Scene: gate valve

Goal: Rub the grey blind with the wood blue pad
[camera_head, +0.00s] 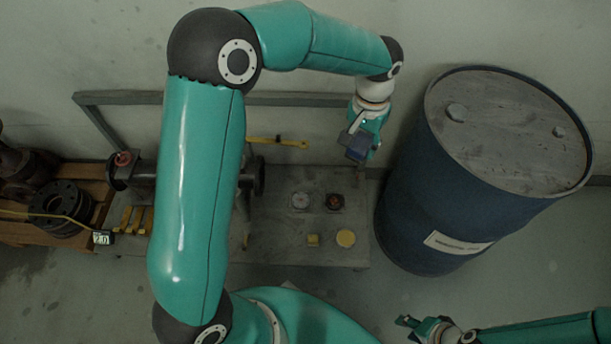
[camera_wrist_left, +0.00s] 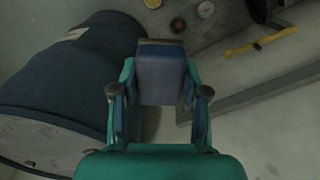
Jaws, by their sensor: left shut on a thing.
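My left gripper (camera_head: 362,145) is shut on the blue pad (camera_head: 357,144), held in the air beyond the right end of the bench. In the left wrist view the pad (camera_wrist_left: 163,76) sits between the two fingers (camera_wrist_left: 160,108), its broad blue face showing. A pale grey disc (camera_head: 300,201) lies on the bench, apart from the pad; it may be the grey blind, but I cannot tell for sure. The disc also shows in the left wrist view (camera_wrist_left: 205,9). My right gripper (camera_head: 409,328) is low at the bottom right, empty, its fingers apart.
A large blue drum (camera_head: 470,165) stands right of the bench (camera_head: 275,245). A dark round part (camera_head: 335,201), a yellow disc (camera_head: 346,238) and a yellow block (camera_head: 313,240) lie near the pale disc. A valve handwheel (camera_head: 259,176) and dark flanges (camera_head: 60,203) are further left.

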